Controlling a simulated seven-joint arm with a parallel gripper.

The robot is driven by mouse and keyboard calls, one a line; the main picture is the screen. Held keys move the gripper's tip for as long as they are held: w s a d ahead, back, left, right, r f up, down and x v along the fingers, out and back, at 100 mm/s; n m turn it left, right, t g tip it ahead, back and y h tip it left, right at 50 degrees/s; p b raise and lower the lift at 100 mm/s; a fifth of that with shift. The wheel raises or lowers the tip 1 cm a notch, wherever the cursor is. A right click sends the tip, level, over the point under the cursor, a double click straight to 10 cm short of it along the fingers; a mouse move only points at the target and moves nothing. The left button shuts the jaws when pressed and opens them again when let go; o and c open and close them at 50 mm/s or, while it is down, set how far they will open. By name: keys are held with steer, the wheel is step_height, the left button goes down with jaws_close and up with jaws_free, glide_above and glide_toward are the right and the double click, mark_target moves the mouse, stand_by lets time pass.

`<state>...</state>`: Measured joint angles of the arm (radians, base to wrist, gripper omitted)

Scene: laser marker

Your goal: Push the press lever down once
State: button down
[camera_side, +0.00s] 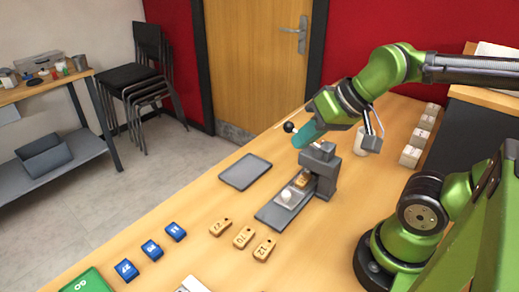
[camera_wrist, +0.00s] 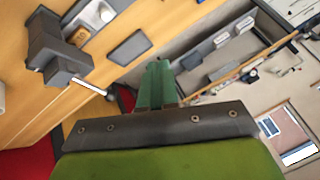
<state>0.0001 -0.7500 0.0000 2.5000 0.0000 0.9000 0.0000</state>
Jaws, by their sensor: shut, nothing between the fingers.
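The grey press (camera_side: 323,168) stands on the wooden table in the side view; its body also shows at the upper left of the wrist view (camera_wrist: 52,48). Its lever is a pale rod (camera_wrist: 88,86) in the wrist view, sticking out sideways from the press. The lever's black ball end (camera_side: 288,127) shows just left of my fingers in the side view, which hide most of the rod. My gripper (camera_side: 299,140) is shut and empty, tilted, at the height of the lever. In the wrist view its green fingers (camera_wrist: 157,68) are beside the lever end; contact cannot be told.
A slide with a white knob (camera_side: 286,196) and a wooden tag (camera_side: 302,180) lie at the press. A grey tray (camera_side: 245,172), several numbered wooden tags (camera_side: 243,237) and blue tags (camera_side: 151,249) lie on the table. White blocks (camera_side: 411,156) stand at the back right.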

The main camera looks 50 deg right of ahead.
steer(key=w+d+f+m+g+y, duration=0.15)
steer(key=w+d+m, duration=0.25)
steer(key=d+m, duration=0.6)
steer(key=w+d+r+m+t+y, duration=0.3)
steer(key=w+d+r, duration=0.2)
steer(key=d, duration=0.1)
steer(key=shift+d+r+m+t, duration=0.15)
steer(key=shift+m+t, duration=0.2)
steer(key=shift+m, duration=0.05)
steer(key=shift+w+f, duration=0.35)
steer(key=shift+f, duration=1.1)
steer(key=shift+w+f, duration=0.3)
steer(key=shift+f, duration=1.15)
steer(key=shift+w+f, duration=0.35)
steer(key=shift+f, duration=1.1)
steer(key=shift+f, duration=0.1)
steer(key=shift+w+f, duration=0.1)
steer(key=shift+f, duration=0.2)
